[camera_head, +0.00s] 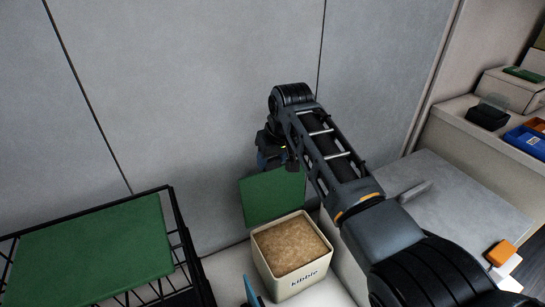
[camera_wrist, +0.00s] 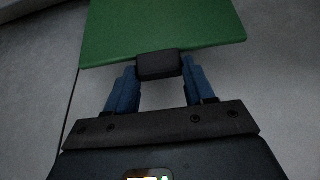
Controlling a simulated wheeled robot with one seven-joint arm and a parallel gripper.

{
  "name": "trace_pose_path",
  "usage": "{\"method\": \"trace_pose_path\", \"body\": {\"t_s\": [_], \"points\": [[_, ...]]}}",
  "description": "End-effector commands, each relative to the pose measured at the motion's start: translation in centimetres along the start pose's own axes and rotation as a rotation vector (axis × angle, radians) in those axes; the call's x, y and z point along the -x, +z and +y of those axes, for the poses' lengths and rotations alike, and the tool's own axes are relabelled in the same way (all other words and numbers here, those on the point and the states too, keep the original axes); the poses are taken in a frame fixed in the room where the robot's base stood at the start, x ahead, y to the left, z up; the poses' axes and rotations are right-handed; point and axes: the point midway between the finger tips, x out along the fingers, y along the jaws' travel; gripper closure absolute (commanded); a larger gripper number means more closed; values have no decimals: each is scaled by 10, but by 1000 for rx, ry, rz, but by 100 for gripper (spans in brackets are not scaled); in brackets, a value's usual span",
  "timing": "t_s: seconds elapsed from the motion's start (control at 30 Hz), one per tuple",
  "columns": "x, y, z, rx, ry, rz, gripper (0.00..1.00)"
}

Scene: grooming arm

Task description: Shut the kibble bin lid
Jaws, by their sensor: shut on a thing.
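The kibble bin (camera_head: 305,280) is a cream square box with a "kibble" label, filled with brown kibble, its top open. Its green lid (camera_head: 270,197) stands raised at the bin's back edge in the head view. In the wrist view the lid (camera_wrist: 165,22) fills the top, with a black tab (camera_wrist: 158,66) at its near edge. My gripper (camera_wrist: 157,78) has its blue fingers on either side of this tab, shut on it. In the head view my gripper (camera_head: 270,158) is above the lid's upper edge, partly hidden by my arm.
A black wire crate with a flat green panel (camera_head: 90,252) on top stands left. A grey wall (camera_head: 200,90) is close behind. At right are a grey surface (camera_head: 450,215) and a shelf with a blue tray (camera_head: 528,141) and boxes. A blue item (camera_head: 253,291) is left of the bin.

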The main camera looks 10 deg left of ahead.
Motion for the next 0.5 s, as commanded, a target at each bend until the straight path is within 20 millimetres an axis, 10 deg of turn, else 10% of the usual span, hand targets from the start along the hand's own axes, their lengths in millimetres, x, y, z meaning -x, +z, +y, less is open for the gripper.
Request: {"method": "trace_pose_path", "body": {"t_s": [0.5], "points": [[1, 2, 0, -1, 0, 7, 100]]}}
